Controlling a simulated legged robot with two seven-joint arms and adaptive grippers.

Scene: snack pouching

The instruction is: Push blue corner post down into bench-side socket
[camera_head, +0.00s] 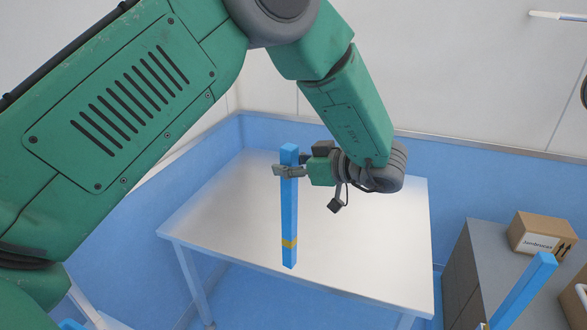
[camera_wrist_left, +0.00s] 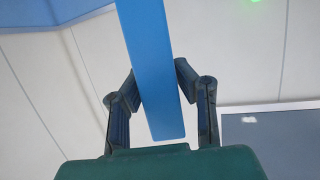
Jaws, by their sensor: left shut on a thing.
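A blue square post (camera_head: 289,210) with a yellow band near its lower end hangs upright in front of the white table. My left gripper (camera_head: 287,171) is shut on it near its top. In the left wrist view the post (camera_wrist_left: 148,60) passes between the two fingers (camera_wrist_left: 155,85). The post's lower end appears free in the head view, with no socket visible around it. My right gripper is not in view.
A white table (camera_head: 370,240) with a bare top stands in the middle. A cardboard box (camera_head: 540,236) sits on a grey cabinet (camera_head: 462,265) at the right. Blue-and-white walls close off the back.

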